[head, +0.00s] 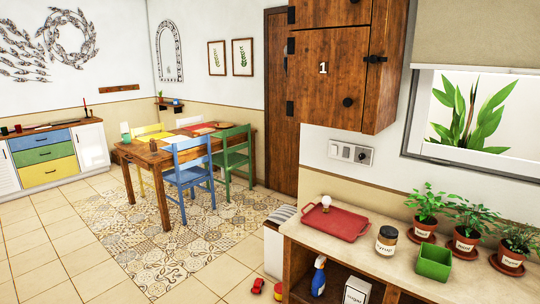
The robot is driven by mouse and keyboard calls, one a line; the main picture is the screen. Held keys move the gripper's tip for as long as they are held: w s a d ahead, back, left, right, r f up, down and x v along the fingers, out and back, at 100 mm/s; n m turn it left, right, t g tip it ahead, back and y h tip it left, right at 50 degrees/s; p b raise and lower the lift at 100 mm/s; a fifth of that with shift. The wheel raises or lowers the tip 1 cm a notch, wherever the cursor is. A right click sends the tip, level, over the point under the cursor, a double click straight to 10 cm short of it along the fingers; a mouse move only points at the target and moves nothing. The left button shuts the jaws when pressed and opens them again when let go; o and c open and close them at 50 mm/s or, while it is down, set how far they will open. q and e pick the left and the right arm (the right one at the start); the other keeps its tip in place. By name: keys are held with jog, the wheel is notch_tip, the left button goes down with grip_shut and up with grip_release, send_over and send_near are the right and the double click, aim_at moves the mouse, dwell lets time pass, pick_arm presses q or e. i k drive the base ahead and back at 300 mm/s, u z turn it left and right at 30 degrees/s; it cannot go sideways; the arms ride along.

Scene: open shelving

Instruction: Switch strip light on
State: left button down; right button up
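A light grey switch panel (350,153) is on the wall below the wooden wall cabinet. It has white rocker switches (341,151) on its left and a round dark knob or socket on its right. The switch positions are too small to tell. I cannot make out a strip light in the head view. Neither of my grippers is in view.
The wooden cabinet (335,75) marked 1 juts out above the panel. Below it, a counter (330,246) holds a red tray (335,222), a jar (387,240), a green box (434,262) and potted herbs (466,238). A red toy car (258,286) is on the floor.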

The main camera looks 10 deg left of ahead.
aim_at(346, 150)
jog(key=u, duration=0.45)
jog(key=i, duration=0.8)
jog(key=z, duration=0.55)
jog(key=i, duration=0.85)
jog(key=z, duration=0.9)
